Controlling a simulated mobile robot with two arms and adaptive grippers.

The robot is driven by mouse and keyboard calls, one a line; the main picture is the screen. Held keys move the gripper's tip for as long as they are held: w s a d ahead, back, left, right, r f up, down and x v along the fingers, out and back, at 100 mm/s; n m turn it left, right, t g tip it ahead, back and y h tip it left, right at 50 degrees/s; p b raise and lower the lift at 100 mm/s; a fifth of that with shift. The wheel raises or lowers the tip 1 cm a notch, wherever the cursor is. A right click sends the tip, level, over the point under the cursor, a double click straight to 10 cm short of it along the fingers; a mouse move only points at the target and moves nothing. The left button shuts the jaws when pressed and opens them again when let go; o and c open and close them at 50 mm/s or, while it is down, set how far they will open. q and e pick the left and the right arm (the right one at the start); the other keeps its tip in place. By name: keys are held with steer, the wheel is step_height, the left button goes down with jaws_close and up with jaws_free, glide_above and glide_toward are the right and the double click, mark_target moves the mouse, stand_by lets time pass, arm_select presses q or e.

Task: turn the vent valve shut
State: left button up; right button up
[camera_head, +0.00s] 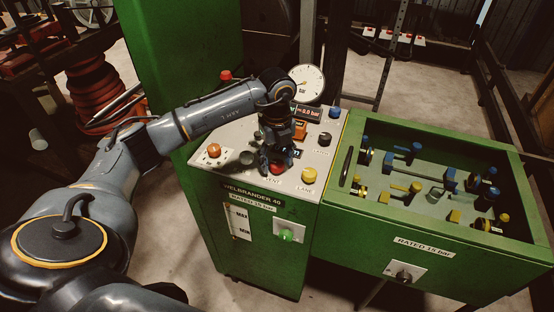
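The vent valve is a red knob (277,169) on the grey top panel of the green machine, just above the label "VENT". My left gripper (277,163) points down right over this knob, and its dark fingers cover much of it. I cannot tell whether the fingers touch the knob or how far they are closed. How far the knob is turned is hidden too. My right gripper is not in view.
A yellow knob (309,175) labelled "LANE", a black knob (324,139), a blue knob (334,112) and an orange button (214,150) stand on the same panel. A round gauge (306,83) rises behind. A green trough (421,248) with several fittings adjoins at right.

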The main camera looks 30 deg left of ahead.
mark_target(277, 162)
arm_select(q)
step_height(277, 162, up, 12)
stand_by(0.7)
stand_by(0.4)
